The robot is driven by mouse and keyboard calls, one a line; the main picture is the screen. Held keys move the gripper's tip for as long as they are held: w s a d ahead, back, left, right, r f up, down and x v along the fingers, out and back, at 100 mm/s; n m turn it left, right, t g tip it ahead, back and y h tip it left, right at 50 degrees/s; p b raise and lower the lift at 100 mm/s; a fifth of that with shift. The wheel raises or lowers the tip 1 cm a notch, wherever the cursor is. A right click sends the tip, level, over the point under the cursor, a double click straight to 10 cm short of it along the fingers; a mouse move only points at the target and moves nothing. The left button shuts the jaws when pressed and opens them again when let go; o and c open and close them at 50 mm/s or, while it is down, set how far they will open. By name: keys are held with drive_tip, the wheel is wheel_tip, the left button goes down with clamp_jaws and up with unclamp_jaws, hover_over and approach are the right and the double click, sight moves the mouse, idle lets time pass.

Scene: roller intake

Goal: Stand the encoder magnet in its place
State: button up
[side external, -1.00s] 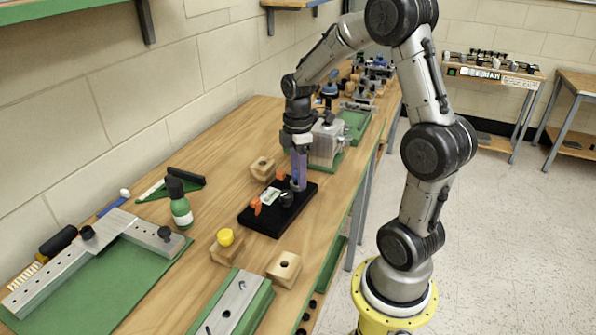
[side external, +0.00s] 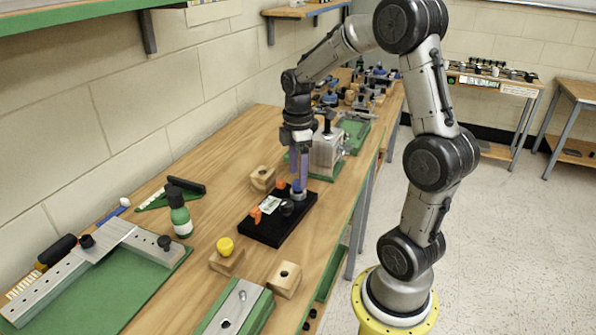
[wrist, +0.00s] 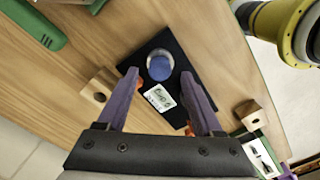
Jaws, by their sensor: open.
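A round piece with a blue top and grey rim (wrist: 160,66) stands on the black base plate (wrist: 178,48). It looks like the encoder magnet, but I cannot be sure. In the side view it is a small grey-blue cylinder (side external: 298,194) near the plate's back end (side external: 262,232). My gripper (wrist: 160,76) is open, its two purple fingers apart on either side of the round piece in the wrist view. In the side view my gripper (side external: 299,184) points down just above it. I cannot tell whether the fingers touch it.
The plate also carries a white label card (side external: 271,205), orange clips (side external: 256,215) and a black knob (side external: 287,208). Wooden blocks stand behind (side external: 262,179) and in front (side external: 285,279); one holds a yellow knob (side external: 225,245). A green bottle (side external: 180,212) stands left. A grey metal fixture (side external: 326,152) is close behind.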

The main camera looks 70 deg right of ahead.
drive_tip(key=shift+o, duration=0.8)
drive_tip(key=a+r+n+t, duration=0.1)
drive_tip(key=a+r, duration=0.1)
drive_tip(key=r, duration=0.6)
drive_tip(key=a+r+n, duration=0.1)
drive_tip(key=a+r, duration=0.2)
drive_tip(key=r, duration=0.4)
drive_tip(key=s+a+m+t, duration=0.2)
drive_tip(key=s+a+t, duration=0.1)
drive_tip(key=s+a, duration=0.7)
wheel_tip(320, 180, down, 6)
drive_tip(key=s+a+m+t, duration=0.1)
drive_tip(key=s+a+m, duration=0.1)
drive_tip(key=m, duration=0.6)
drive_tip(key=shift+a+m+t, duration=0.2)
drive_tip(key=shift+m+t, duration=0.1)
